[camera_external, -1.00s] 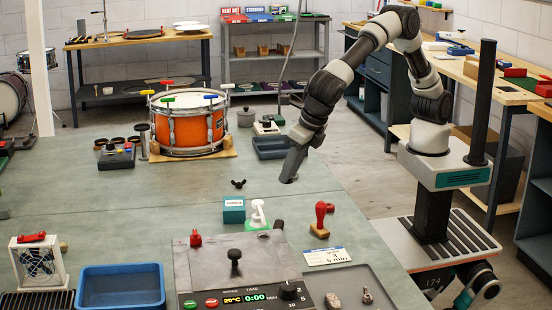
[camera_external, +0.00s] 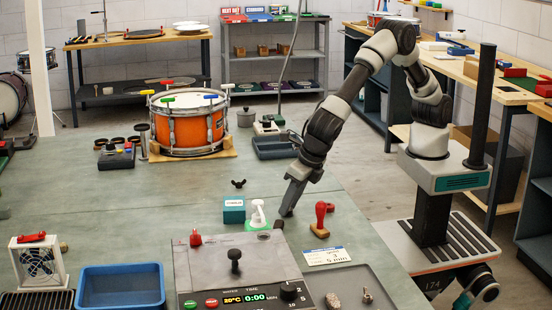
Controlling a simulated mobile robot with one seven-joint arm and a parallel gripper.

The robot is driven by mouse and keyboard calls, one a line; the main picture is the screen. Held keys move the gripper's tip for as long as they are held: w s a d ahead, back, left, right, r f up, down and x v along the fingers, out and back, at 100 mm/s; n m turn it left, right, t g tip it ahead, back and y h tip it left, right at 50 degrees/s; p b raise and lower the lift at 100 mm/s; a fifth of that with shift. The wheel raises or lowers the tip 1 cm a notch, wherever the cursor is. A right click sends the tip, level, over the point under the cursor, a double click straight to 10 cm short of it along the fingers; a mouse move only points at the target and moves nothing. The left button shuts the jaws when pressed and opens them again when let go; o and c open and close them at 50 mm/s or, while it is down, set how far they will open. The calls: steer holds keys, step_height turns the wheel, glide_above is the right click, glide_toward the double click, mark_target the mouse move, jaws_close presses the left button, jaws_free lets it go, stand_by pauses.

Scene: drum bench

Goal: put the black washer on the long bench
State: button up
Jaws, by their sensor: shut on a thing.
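My gripper (camera_external: 286,212) points down, low over the right side of the large grey-green bench (camera_external: 80,210), just behind the timer box. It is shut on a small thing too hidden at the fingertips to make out. I cannot pick out the black washer for certain in this view. A wooden-topped bench (camera_external: 508,92) runs along the right wall. The frames do not show which of these is the long bench.
Close to my gripper stand a red-handled stamp (camera_external: 320,218), a white-handled tool (camera_external: 258,212) and a teal box (camera_external: 234,211). The timer box (camera_external: 235,262) and a blue tray (camera_external: 120,288) are in front. An orange drum (camera_external: 188,125) stands behind. The bench's left middle is clear.

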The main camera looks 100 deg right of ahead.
steer(key=shift+f, duration=0.2)
steer(key=o, duration=1)
